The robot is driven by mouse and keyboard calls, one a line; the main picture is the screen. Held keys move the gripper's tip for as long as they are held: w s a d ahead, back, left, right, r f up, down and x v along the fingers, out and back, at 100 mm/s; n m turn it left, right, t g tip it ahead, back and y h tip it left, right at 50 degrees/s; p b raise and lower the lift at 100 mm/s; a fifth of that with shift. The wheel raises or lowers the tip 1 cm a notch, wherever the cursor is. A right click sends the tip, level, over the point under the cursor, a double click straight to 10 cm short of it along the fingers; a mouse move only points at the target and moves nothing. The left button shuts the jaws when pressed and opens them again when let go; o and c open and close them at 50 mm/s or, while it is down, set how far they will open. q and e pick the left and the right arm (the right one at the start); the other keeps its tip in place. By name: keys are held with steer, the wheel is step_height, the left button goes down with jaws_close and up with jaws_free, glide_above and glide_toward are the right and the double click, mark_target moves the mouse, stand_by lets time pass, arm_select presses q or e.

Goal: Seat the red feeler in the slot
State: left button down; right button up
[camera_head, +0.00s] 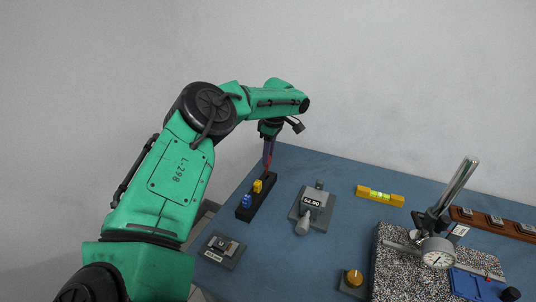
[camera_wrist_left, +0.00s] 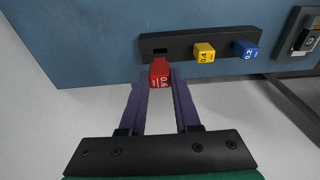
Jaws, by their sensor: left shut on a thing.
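The red feeler (camera_wrist_left: 160,73), marked 0.6, is between the purple fingers of my left gripper (camera_wrist_left: 160,80), which is shut on it. In the head view the red feeler (camera_head: 267,161) shows below my left gripper (camera_head: 268,147), at the far end of the black rack (camera_head: 252,207). The black rack (camera_wrist_left: 225,43) has an empty dark slot (camera_wrist_left: 161,51) right beside the red feeler in the wrist view. The feeler looks apart from the slot, but its height above the rack is hard to tell. My right gripper is not in view.
A yellow feeler (camera_wrist_left: 204,53) and a blue feeler (camera_wrist_left: 246,50) stand in the rack. Nearby are a grey block (camera_head: 222,250) and a grey device reading 52.90 (camera_head: 312,206). A yellow level (camera_head: 380,195) and a dial gauge stand (camera_head: 438,252) are farther right. Blue table lies bare between them.

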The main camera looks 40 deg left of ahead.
mark_target(269, 165)
arm_select(q)
step_height(269, 165, down, 2)
steer(key=shift+s+b, duration=0.1)
steer(key=shift+b, duration=0.45)
step_height(269, 165, down, 2)
steer(key=shift+f+b, duration=0.25)
steer(key=shift+b, duration=0.65)
steer(key=shift+f, duration=0.25)
steer(key=shift+f+b, duration=0.2)
steer(key=shift+b, duration=0.1)
steer(key=c, duration=0.5)
jaws_free()
steer(key=shift+c, duration=0.2)
steer(key=c, duration=0.5)
steer(key=shift+c, duration=0.2)
